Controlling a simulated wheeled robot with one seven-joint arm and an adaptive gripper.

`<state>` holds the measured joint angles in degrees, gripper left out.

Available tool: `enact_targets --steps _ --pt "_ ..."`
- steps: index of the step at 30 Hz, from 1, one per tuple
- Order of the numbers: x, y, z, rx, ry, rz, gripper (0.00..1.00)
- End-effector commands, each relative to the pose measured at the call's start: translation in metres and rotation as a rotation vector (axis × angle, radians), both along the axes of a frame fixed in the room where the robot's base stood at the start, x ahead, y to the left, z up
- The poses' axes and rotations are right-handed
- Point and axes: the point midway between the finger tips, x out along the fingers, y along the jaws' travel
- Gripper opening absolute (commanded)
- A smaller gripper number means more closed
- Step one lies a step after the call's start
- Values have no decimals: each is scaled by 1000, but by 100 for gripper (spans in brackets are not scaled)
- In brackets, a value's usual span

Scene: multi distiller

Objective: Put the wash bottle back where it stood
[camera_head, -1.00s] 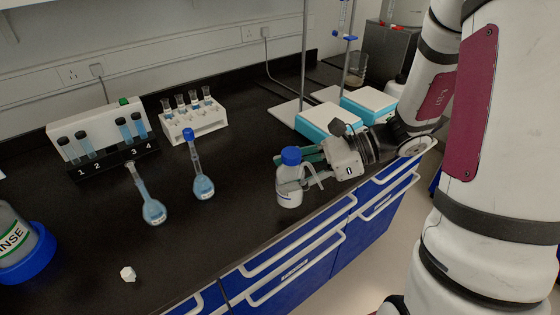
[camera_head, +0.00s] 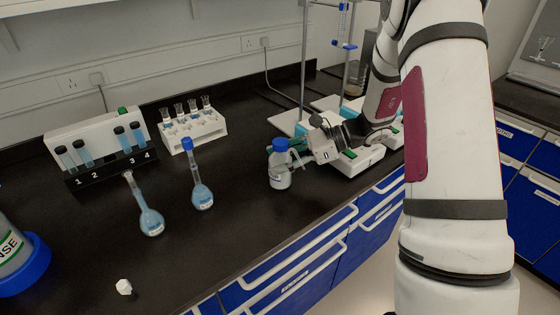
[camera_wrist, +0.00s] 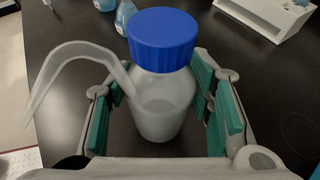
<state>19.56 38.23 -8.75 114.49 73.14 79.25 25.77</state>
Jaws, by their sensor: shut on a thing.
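The wash bottle (camera_head: 279,176) is a translucent bottle with a blue cap and a bent spout, upright over the black bench to the right of the volumetric flasks. My gripper (camera_head: 290,158) reaches in from the right and is shut on the bottle. In the wrist view the bottle (camera_wrist: 165,110) stands between the green-padded fingers (camera_wrist: 163,112), below its blue cap, with the spout pointing left. I cannot tell whether its base touches the bench.
Two volumetric flasks with blue liquid (camera_head: 151,221) (camera_head: 202,195) stand left of the bottle. A white vial rack (camera_head: 193,133) and a numbered tube holder (camera_head: 100,150) are behind. A white stopper (camera_head: 124,287) lies in front. The rinse container (camera_head: 12,255) is far left. Bench space before the bottle is clear.

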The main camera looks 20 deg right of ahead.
Motion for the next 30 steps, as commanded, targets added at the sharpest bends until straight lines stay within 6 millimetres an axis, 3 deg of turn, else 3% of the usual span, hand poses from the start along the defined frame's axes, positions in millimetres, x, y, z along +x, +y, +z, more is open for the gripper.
enact_targets --steps 12,13,15,27,30 --pt "0 0 -7 0 -2 0 32" --pt "0 0 -7 -1 -2 0 52" --pt "0 0 -7 -1 -2 0 68" --pt "-1 0 -2 -1 -3 1 68" --pt "-3 -11 1 -1 -3 -2 68"
